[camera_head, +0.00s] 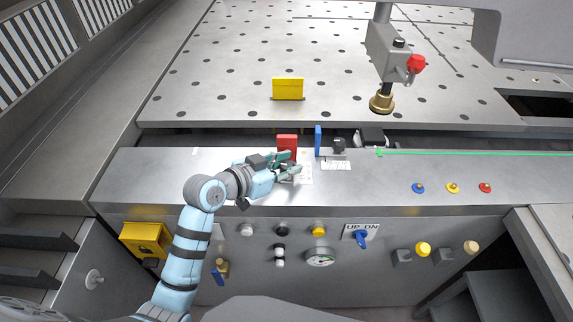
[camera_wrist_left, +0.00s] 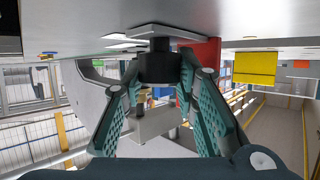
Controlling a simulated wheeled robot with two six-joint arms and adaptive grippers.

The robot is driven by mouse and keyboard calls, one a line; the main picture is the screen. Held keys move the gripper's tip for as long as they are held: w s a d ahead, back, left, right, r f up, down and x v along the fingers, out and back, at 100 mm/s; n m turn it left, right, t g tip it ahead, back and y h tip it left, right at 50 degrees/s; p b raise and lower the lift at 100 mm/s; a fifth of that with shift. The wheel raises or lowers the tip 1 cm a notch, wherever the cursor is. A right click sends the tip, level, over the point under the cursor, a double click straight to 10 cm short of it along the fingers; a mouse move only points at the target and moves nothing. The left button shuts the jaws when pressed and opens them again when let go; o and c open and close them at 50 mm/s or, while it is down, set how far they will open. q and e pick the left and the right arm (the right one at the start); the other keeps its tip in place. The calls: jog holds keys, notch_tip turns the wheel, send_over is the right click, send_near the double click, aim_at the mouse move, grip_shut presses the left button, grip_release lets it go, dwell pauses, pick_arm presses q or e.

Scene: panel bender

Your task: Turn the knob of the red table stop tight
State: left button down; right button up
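The red table stop (camera_head: 287,142) stands upright at the back edge of the grey front ledge. It also shows in the left wrist view (camera_wrist_left: 207,62), partly hidden behind a finger. Its dark knob (camera_wrist_left: 160,64) sits between my left gripper's green fingertips in the left wrist view, with a finger pad against each side. In the head view my left gripper (camera_head: 295,162) reaches in from the left, just in front of the red stop, and its fingers largely hide the knob. The fingers look closed to the knob's width. My right gripper is not in view.
A blue stop (camera_head: 318,141) with a black knob (camera_head: 338,146) stands close to the right. A yellow stop (camera_head: 288,88) is on the perforated table behind. A grey post with a red button (camera_head: 416,64) stands at right. Blue, yellow and red buttons (camera_head: 453,188) are on the ledge.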

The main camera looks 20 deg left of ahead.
pick_arm(q)
jog(key=shift+f, duration=0.1)
jog(key=shift+f+m+g+h+b, duration=0.15)
jog(key=shift+m+g+h+b, duration=0.75)
jog(key=shift+m+h+b, duration=0.3)
jog(key=m+g+h+b, duration=0.2)
jog(key=m+g+b, duration=0.2)
jog(key=b, duration=0.1)
jog(key=m+g+h+b, duration=0.2)
jog(key=m+g+b, duration=0.2)
jog(key=shift+b, duration=0.35)
jog(key=shift+s+m+g+b, duration=0.1)
jog(key=shift+m+g+b, duration=1.35)
jog(key=shift+g, duration=0.55)
jog(key=c, duration=1.5)
grip_release()
jog(key=shift+c, duration=0.2)
jog(key=shift+r, duration=0.25)
